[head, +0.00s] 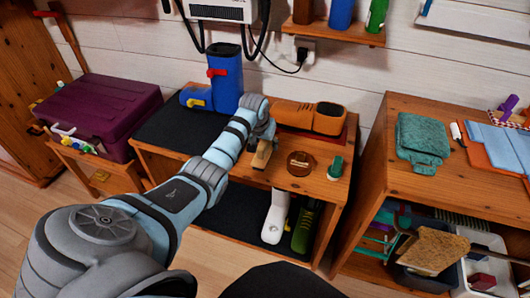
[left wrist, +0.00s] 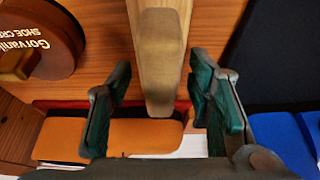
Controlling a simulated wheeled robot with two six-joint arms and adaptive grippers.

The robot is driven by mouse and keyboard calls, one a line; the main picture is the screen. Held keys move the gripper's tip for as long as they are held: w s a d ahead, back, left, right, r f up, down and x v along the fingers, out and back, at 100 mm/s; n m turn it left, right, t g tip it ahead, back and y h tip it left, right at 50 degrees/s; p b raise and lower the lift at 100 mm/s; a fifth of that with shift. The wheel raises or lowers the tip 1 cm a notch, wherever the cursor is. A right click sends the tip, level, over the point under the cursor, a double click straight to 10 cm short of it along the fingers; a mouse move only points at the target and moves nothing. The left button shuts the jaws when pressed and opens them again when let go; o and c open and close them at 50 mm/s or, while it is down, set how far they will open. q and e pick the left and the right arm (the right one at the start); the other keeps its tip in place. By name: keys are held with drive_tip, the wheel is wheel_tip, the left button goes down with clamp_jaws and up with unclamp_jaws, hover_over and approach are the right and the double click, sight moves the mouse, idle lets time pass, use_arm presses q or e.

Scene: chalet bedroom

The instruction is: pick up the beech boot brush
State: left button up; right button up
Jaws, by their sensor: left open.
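The beech boot brush (head: 261,157) is a pale wooden block on the wooden shoe bench, at the front of its top. In the left wrist view the brush (left wrist: 160,50) runs lengthwise between the fingers, with a gap on each side. My left gripper (head: 264,140) is over the brush and hides part of it in the head view. In the left wrist view the left gripper (left wrist: 161,68) is open, its green-padded fingers apart and holding nothing. My right gripper is not in view.
A brown shoe cream tin (head: 301,163) lies right of the brush, with a green-topped item (head: 335,168) beyond it. A black mat (head: 175,127) covers the bench's left part.

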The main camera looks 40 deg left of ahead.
use_arm(q)
drive_tip(key=shift+s+r, duration=0.1)
drive_tip(key=shift+f+p, duration=0.25)
drive_tip(key=shift+p, duration=0.05)
idle(0.4)
drive_tip(key=shift+c, duration=0.6)
clamp_jaws()
